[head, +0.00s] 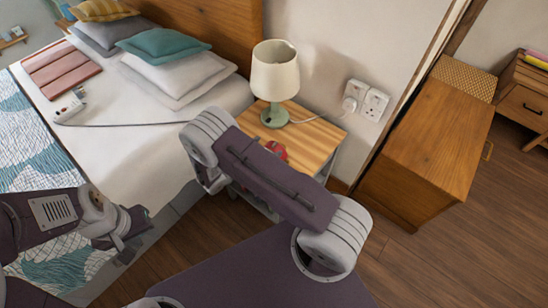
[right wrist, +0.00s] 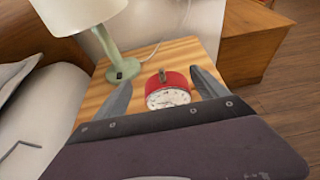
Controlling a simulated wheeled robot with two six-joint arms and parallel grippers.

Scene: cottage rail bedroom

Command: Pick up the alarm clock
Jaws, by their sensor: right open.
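The red alarm clock (right wrist: 168,82) with a white dial stands on the wooden top of the nightstand (right wrist: 186,52). In the head view only a red part of the clock (head: 275,151) shows past my right arm. My right gripper (right wrist: 161,76) is open, with one finger on each side of the clock in the right wrist view; no contact can be made out. My right gripper's fingers are hidden behind the arm in the head view.
A lamp with a cream shade (head: 275,70) and green base stands behind the clock on the nightstand. The bed (head: 150,110) is on the left, a wooden cabinet (head: 430,135) on the right.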

